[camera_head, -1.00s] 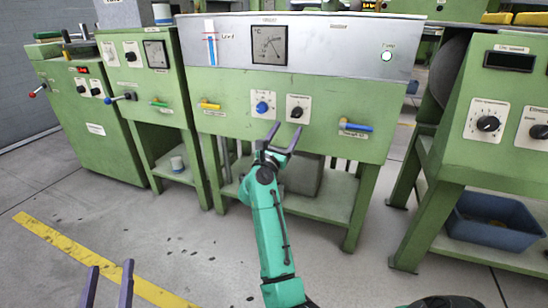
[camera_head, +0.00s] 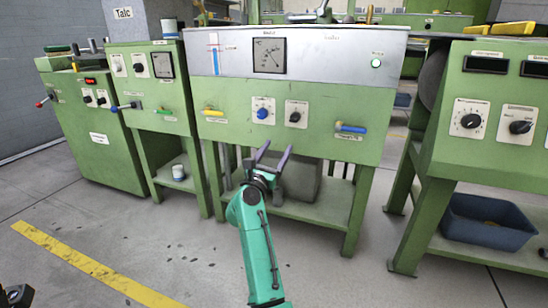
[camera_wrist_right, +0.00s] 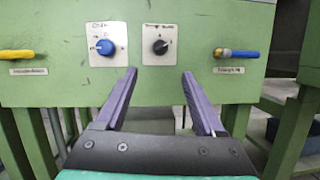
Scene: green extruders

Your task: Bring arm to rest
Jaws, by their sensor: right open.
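My right gripper (camera_head: 275,152) is at the end of my green arm, in front of the middle green machine (camera_head: 330,108). Its two purple fingers are apart with nothing between them. In the right wrist view the open fingers (camera_wrist_right: 159,76) point at the machine's front panel, below a blue knob (camera_wrist_right: 105,47) and a black knob (camera_wrist_right: 160,46). The fingers look clear of the panel and knobs. My left gripper's fingers do not show; only a small dark piece is at the lower left corner.
A yellow-handled lever (camera_head: 212,112) and a blue-handled lever (camera_head: 350,128) stick out of the middle panel. A lower shelf (camera_head: 325,212) is beneath it. Another green machine (camera_head: 480,145) with a blue bin (camera_head: 487,222) stands at right. The floor in front is open.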

